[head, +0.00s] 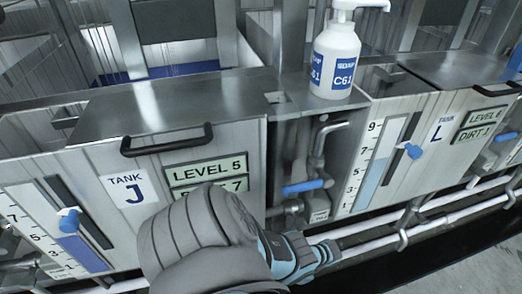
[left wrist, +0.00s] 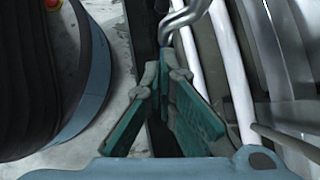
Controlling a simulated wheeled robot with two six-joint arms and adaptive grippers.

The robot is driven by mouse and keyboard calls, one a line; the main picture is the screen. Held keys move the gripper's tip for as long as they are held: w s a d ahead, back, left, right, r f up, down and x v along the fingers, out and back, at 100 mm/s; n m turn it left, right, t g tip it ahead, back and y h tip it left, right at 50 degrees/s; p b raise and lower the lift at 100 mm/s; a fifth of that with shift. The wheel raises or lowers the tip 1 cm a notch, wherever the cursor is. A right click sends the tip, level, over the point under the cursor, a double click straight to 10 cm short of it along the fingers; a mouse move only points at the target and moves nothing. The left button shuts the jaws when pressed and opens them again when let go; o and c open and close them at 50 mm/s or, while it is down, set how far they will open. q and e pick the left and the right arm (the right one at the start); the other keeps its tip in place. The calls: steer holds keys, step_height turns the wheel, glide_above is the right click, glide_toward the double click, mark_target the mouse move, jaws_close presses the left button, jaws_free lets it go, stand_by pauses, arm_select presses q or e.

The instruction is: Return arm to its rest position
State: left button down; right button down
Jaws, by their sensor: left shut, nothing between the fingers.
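My left arm (head: 200,235) comes up from the bottom of the head view, in front of tank J (head: 130,190). Its blue wrist end (head: 300,255) points right, in front of the white pipes below the tanks. In the left wrist view, my left gripper (left wrist: 165,68) is shut with nothing between its green-padded fingers. A curved metal pipe end (left wrist: 185,18) shows just beyond the fingertips; I cannot tell whether they touch. My right gripper is in neither view.
A white pump bottle labelled C61 (head: 337,62) stands on the ledge between tank J and tank L (head: 430,140). A blue-handled valve (head: 303,187) sits in the recess below it. White pipes (head: 430,210) run along the front. Grey floor (head: 470,255) is clear at the lower right.

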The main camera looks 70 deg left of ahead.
arm_select(q)
steer(key=v, duration=0.3)
steer(key=shift+r, duration=0.1)
steer(key=shift+w, duration=0.1)
